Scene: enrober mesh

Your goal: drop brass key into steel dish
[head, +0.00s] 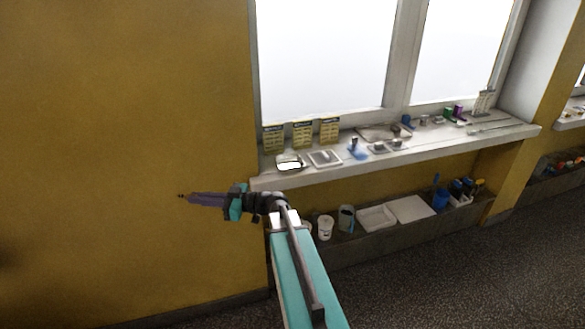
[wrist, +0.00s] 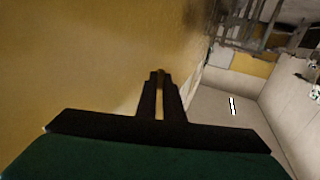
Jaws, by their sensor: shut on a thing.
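My gripper (head: 184,197) points left in front of the yellow wall in the head view, to the left of the window sill. In the wrist view my gripper (wrist: 159,78) is shut on a thin brass-coloured thing, the brass key (wrist: 160,101), seen between the dark fingers. In the head view the key is too small to make out clearly. The steel dish (head: 290,160) appears to be the small shiny dish at the left end of the sill. My gripper is apart from it, to its left and lower in the picture.
The white window sill (head: 400,155) holds yellow cards (head: 303,134), a square tray (head: 325,158), a blue item (head: 356,149) and several small things. A lower ledge holds a white cup (head: 325,227), pale trays (head: 376,217) and a blue cup (head: 440,199). The wall at left is bare.

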